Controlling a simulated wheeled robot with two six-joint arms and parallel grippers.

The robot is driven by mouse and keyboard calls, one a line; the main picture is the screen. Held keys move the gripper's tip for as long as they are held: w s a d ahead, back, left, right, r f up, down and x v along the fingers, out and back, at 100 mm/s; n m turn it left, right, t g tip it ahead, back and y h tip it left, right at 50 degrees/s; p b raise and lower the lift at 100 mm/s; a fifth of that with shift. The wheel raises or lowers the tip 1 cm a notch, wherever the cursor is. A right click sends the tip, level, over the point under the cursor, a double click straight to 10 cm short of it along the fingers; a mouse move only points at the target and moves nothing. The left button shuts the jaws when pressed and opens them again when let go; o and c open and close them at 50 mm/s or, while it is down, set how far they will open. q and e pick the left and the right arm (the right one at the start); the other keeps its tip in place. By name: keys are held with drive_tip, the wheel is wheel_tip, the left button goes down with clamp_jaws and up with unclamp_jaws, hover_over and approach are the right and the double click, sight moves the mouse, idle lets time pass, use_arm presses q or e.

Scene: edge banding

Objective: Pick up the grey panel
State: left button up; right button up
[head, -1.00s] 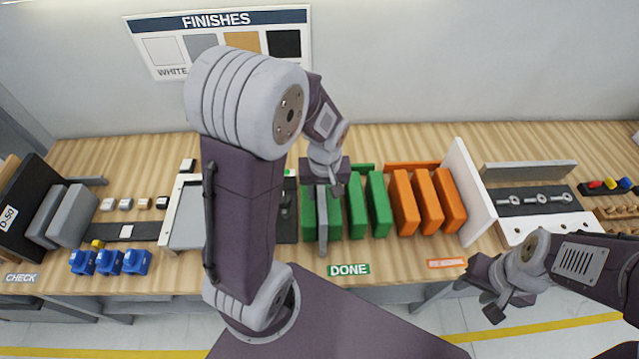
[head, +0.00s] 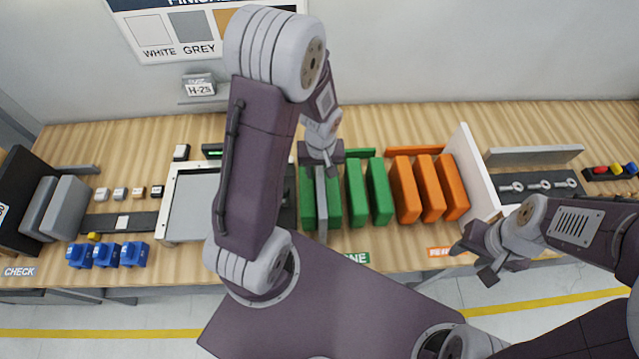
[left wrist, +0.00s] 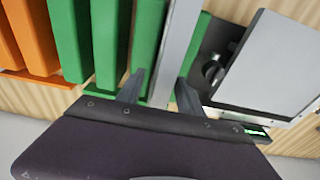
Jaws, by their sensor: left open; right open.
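A thin grey panel (head: 321,205) stands on edge among the green dividers (head: 355,195) of the rack in the middle of the bench. My left gripper (head: 321,160) is at the panel's upper end, with its fingers open. In the left wrist view the fingers (left wrist: 158,95) lie on either side of the panel (left wrist: 177,45), with a visible gap on each side. Two thicker grey pieces (head: 67,208) stand at the far left of the bench. My right gripper (head: 482,262) is open and empty in front of the bench's edge, at the lower right.
Orange dividers (head: 428,188) stand right of the green ones, beside a white upright board (head: 470,175). A grey-topped white-framed unit (head: 190,205) is to the left, partly behind my left arm. Blue blocks (head: 106,255) sit near the front edge.

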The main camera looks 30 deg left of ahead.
use_arm(q)
wheel_tip(320, 180, down, 3)
drive_tip(key=shift+a+f, duration=0.1)
drive_tip(key=shift+w, duration=0.1)
clamp_jaws()
idle(1.3)
